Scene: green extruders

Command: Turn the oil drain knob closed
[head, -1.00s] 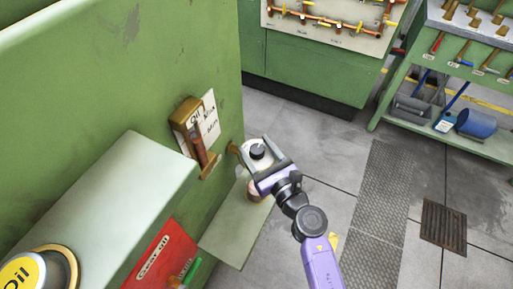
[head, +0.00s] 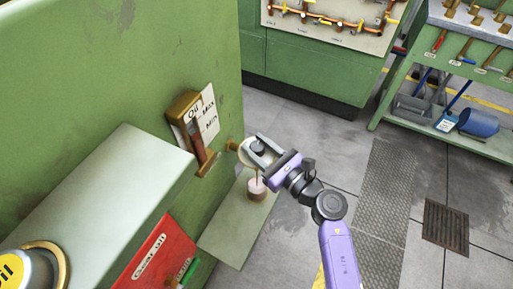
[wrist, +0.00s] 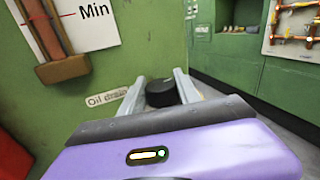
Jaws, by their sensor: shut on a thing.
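The oil drain knob is a round black knob (head: 257,147) on a brass pipe (head: 234,146) that comes out of the green machine wall. My gripper (head: 255,149) is shut on the knob, with one finger on each side of it. In the wrist view the dark knob (wrist: 161,93) sits between the two grey fingers (wrist: 160,80), and the "Oil drain" label (wrist: 106,97) is on the wall to the left. A thin stream seems to run down below the knob to a small cup (head: 257,188) with pinkish contents.
An oil level gauge (head: 190,128) with Max and Min marks is on the wall to the left.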

